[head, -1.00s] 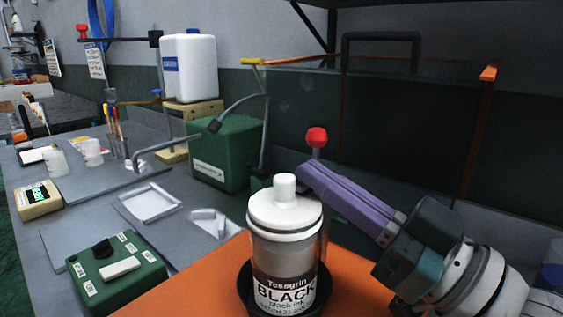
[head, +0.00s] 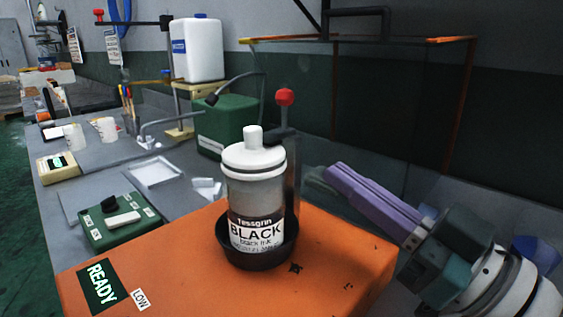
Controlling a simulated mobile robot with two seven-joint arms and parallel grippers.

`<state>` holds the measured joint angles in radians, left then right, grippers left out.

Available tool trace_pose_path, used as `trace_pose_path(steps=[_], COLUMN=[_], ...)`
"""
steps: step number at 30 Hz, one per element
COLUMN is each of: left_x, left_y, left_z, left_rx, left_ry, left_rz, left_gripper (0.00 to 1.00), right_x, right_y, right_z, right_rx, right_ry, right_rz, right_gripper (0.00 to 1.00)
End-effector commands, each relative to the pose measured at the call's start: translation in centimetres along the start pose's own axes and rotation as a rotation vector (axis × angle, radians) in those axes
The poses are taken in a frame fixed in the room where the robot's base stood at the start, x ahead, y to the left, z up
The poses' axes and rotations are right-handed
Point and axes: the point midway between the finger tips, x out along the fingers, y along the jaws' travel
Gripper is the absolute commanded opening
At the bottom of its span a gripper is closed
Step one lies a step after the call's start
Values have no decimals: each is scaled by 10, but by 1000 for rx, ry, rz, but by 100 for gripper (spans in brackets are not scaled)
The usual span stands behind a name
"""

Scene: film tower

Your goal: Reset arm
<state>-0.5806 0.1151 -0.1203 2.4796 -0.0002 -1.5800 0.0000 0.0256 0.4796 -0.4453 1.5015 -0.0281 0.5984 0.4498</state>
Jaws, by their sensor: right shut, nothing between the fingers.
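My right gripper (head: 335,173) comes in from the lower right in the head view, with purple fingers pressed together and nothing between them. It is to the right of the white-capped BLACK ink bottle (head: 256,197), apart from it in the picture. The bottle stands upright in a black round holder (head: 262,256) on an orange box (head: 335,270). My left gripper does not show.
A red-knobbed lever (head: 285,97) rises behind the bottle. A clear panel with an orange frame (head: 462,110) stands behind my gripper.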

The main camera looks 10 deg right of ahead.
Motion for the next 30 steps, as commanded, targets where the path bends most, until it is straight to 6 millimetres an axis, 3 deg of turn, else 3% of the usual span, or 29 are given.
trace_pose_path(steps=[4, 8, 11, 17, 25, 30], left_x=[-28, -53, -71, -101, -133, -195], left_y=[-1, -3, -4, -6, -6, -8], left_z=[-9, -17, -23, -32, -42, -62], left_rx=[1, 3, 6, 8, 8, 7], left_ry=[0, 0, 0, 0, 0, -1], left_rz=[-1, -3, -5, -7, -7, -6], left_gripper=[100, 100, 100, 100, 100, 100], right_x=[5, -10, -37, -113, -209, -188], right_y=[0, 0, -4, -27, -76, -71], right_z=[-3, 2, 2, -14, -70, -130], right_rx=[14, 35, 59, 131, 254, 246], right_ry=[-180, -439, -660, -1088, -1546, -1543], right_rz=[132, 274, 359, 451, 456, 454], right_gripper=[0, 0, 0, 0, 0, 0])
